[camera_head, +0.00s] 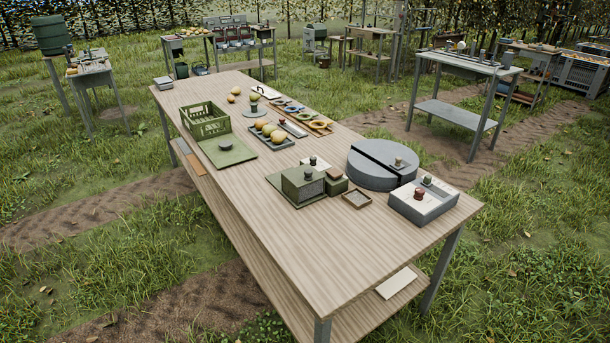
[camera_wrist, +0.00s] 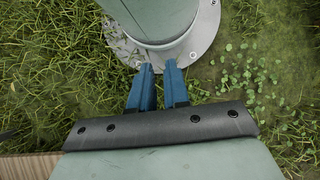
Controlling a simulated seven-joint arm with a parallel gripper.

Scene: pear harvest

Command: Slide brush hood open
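A green box-shaped hood (camera_head: 302,188) with a dark round knob on top sits on a flat green base plate near the middle right of the long wooden table. It looks like the brush hood and appears closed; no brush shows, and the inside is hidden. My gripper (camera_wrist: 159,68) shows only in the wrist view. Its two blue fingers are apart with a gap between them and nothing held. It is away from the hood, over grass and my own round base flange.
Close right of the hood are a small green block (camera_head: 336,181), a small brown-framed tray (camera_head: 356,199), a grey round drum (camera_head: 368,172) and a control box (camera_head: 422,207). A green crate (camera_head: 205,128) and pear trays stand farther left. The table's front (camera_head: 310,260) is bare.

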